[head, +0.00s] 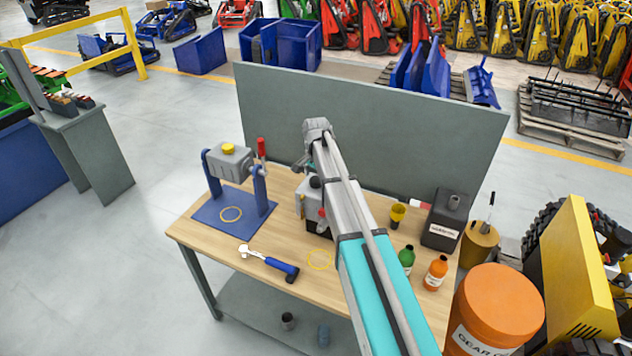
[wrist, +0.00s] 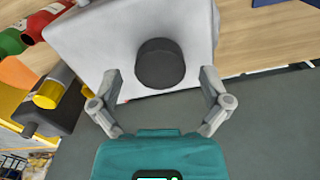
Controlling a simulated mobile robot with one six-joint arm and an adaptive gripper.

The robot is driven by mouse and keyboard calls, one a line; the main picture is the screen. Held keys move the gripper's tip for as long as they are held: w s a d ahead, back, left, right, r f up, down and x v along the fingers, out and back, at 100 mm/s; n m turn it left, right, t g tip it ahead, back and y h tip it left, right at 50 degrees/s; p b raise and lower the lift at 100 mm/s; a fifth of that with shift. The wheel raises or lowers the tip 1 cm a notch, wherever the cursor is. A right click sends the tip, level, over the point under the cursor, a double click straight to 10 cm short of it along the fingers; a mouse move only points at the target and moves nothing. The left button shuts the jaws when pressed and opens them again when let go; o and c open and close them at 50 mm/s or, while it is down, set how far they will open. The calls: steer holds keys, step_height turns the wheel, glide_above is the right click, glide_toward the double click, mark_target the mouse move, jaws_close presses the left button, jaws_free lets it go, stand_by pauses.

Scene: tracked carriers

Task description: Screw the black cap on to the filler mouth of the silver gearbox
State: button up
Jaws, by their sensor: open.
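The silver gearbox (head: 301,205) stands mid-bench, partly hidden by my arm in the head view. Its pale top face (wrist: 85,40) fills the upper middle of the wrist view. The round black cap (wrist: 160,63) is on that face, and a dark round top (head: 315,182) shows in the head view. The filler mouth is hidden, and I cannot tell how tightly the cap sits. My gripper (wrist: 161,76) is open, its fingertips apart on either side of the cap's near edge, with gaps to it. In the head view my gripper is mostly hidden by the arm.
A blue stand (head: 208,210) at left holds a grey box with a yellow cap (head: 228,149). A blue-handled tool (head: 268,262) lies in front. Green (head: 406,258) and orange (head: 436,272) bottles and a dark canister (head: 441,225) stand right. A grey panel (head: 410,135) rises behind.

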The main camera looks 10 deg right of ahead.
steer(key=shift+n, duration=0.6)
steer(key=n, duration=0.9)
steer(key=shift+n, duration=0.4)
stand_by(0.4)
steer(key=n, duration=0.9)
steer(key=shift+n, duration=0.3)
stand_by(0.4)
